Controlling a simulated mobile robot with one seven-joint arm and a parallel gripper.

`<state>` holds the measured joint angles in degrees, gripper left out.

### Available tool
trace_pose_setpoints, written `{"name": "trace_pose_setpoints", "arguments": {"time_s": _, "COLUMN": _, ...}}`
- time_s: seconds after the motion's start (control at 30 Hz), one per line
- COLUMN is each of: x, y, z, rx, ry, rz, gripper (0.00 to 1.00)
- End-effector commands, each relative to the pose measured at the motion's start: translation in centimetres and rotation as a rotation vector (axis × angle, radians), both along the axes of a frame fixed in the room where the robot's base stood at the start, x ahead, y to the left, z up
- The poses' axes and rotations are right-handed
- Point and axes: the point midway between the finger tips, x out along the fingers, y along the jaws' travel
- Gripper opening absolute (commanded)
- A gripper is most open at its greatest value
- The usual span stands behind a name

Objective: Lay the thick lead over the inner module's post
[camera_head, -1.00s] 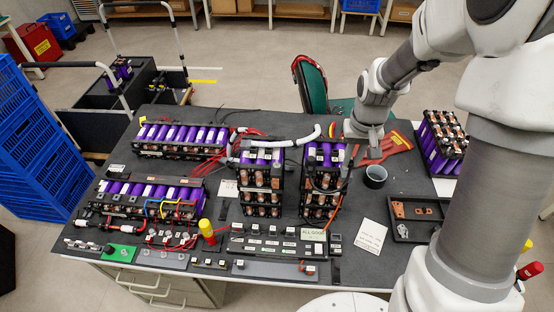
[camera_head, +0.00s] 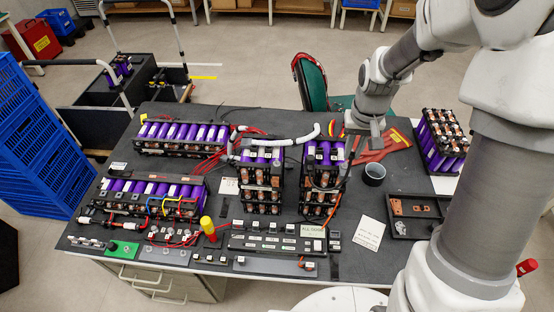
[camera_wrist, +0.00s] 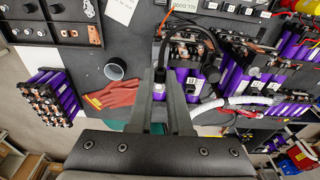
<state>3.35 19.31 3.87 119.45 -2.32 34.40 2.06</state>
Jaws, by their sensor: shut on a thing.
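My gripper (camera_wrist: 164,76) points at the right block of two purple-cell modules standing mid-table, and is shut on the end of a thick black lead (camera_wrist: 181,14). The lead arches from my fingers over this right module (camera_head: 323,180); it also shows in the wrist view (camera_wrist: 190,78). In the head view my gripper (camera_head: 376,142) is beside and behind that module, its fingertips largely hidden. The left module (camera_head: 261,180) stands next to it with a small gap. I cannot tell which is the inner module, and its post is not clear.
A white sleeved lead (camera_head: 290,142) runs behind both modules. Red gloves (camera_head: 378,147) and a dark cup (camera_head: 374,174) lie to the right. A parts tray (camera_head: 412,227) and labelled strip (camera_head: 275,242) are nearer. Long modules fill the left.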

Motion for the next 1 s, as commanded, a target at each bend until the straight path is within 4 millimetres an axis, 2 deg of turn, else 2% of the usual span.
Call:
{"name": "trace_pose_setpoints", "arguments": {"time_s": 0.07, "x": 0.0, "y": 0.0, "z": 1.0, "rx": 0.0, "ry": 0.0, "rz": 0.0, "gripper": 0.0}}
{"name": "trace_pose_setpoints", "arguments": {"time_s": 0.37, "x": 0.0, "y": 0.4, "z": 0.7, "rx": 0.0, "ry": 0.0, "rz": 0.002, "gripper": 0.0}}
{"name": "trace_pose_setpoints", "arguments": {"time_s": 0.8, "x": -0.3, "y": 7.9, "z": 0.6, "rx": 0.0, "ry": 0.0, "rz": 0.005, "gripper": 0.0}}
{"name": "trace_pose_setpoints", "arguments": {"time_s": 1.0, "x": -0.4, "y": 9.5, "z": 0.7, "rx": 0.0, "ry": 0.0, "rz": 0.002, "gripper": 0.0}}
